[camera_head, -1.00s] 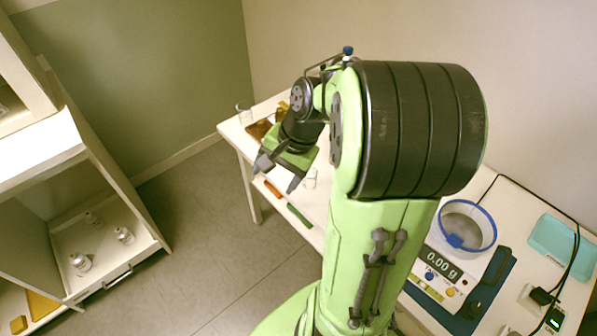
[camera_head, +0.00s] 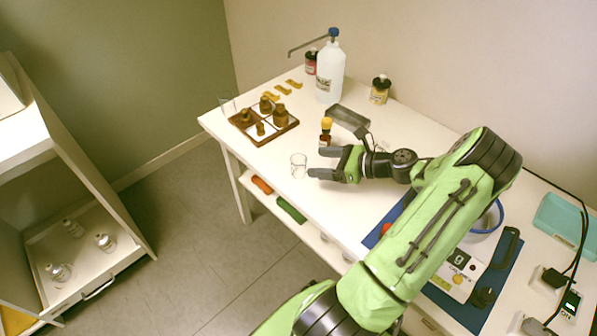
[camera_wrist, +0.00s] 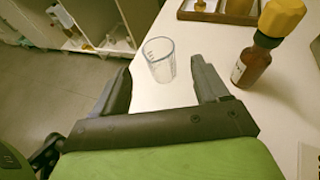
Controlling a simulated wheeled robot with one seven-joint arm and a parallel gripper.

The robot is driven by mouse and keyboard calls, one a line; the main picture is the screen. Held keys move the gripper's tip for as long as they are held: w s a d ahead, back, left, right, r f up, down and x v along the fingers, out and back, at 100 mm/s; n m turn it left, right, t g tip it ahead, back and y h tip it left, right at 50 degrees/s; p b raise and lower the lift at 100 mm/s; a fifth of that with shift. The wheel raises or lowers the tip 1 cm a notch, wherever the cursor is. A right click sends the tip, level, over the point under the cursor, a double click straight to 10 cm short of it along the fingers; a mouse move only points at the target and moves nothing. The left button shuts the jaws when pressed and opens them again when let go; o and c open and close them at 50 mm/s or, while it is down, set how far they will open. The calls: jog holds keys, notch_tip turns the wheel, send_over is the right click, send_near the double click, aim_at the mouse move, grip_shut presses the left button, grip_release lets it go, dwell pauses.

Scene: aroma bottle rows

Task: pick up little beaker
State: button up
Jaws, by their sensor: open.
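The little beaker (camera_head: 299,166) is a small clear glass standing upright on the white table, near its front edge. In the wrist view the beaker (camera_wrist: 159,60) stands just beyond my fingertips and between their lines, a little left of centre. My gripper (camera_head: 316,163) is open and empty, low over the table at the right of the beaker, with its fingers pointing at it. In the wrist view both fingers of my gripper (camera_wrist: 160,72) are spread wide, apart from the glass.
An amber bottle with a yellow cap (camera_head: 325,131) stands close behind my gripper; it also shows at the right in the wrist view (camera_wrist: 262,48). A wooden tray (camera_head: 246,135) with brown bottles lies behind left. A clear wash bottle (camera_head: 330,75) stands at the back. A scale (camera_head: 455,275) is at right.

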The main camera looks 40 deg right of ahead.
aim_at(305, 161)
jog(key=b+x, duration=0.2)
jog(key=x, duration=0.3)
jog(key=shift+w+a, duration=0.1)
jog(key=shift+r, duration=0.1)
